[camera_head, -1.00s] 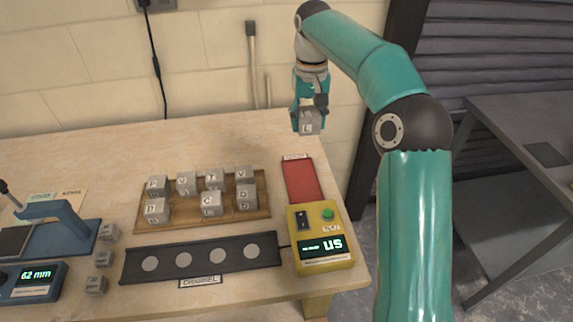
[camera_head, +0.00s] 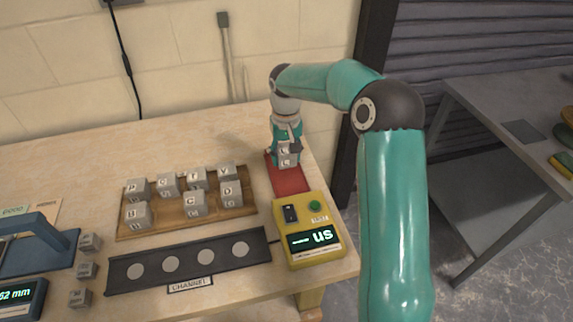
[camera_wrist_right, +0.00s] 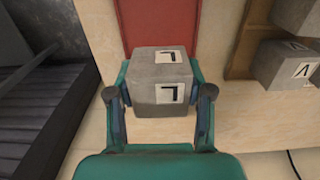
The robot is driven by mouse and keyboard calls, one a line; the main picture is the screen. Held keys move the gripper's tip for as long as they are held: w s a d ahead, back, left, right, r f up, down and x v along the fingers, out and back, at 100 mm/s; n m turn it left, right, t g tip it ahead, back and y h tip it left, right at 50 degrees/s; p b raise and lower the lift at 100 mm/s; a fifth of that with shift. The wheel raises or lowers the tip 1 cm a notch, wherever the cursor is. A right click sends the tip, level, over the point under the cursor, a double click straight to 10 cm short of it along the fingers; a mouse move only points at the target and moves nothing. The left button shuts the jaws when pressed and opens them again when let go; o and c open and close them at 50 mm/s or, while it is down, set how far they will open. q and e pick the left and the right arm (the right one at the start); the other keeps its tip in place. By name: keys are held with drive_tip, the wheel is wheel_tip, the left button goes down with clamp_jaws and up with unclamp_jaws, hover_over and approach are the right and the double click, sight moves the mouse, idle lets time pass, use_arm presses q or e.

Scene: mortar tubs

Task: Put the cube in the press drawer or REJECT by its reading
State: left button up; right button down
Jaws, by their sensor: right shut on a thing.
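A grey cube with a white letter label (camera_head: 289,153) is in my right gripper (camera_head: 286,150), low over the far end of the red pad (camera_head: 290,181). In the right wrist view the cube (camera_wrist_right: 160,72) shows an L-like letter on two faces and sits between the two fingers (camera_wrist_right: 160,98). Whether it touches the pad is unclear. The yellow meter (camera_head: 308,232) has a green button and a lit display reading "us". My left gripper is not in view. No press drawer or REJECT label can be made out.
A wooden tray (camera_head: 163,226) holds several lettered grey cubes. A dark strip with round discs (camera_head: 186,262), labelled CHANNEL, lies in front. Small grey blocks (camera_head: 87,268), a blue device (camera_head: 40,247) and a "62 mm" display (camera_head: 18,299) are at left.

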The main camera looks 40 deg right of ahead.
sight(287, 174)
drive_tip(key=shift+s+f, duration=0.15)
drive_tip(key=shift+f, duration=2)
drive_tip(key=shift+c, duration=2.2)
unclamp_jaws()
drive_tip(key=shift+f, duration=0.1)
wheel_tip(287, 174, up, 12)
drive_tip(key=shift+r, duration=0.15)
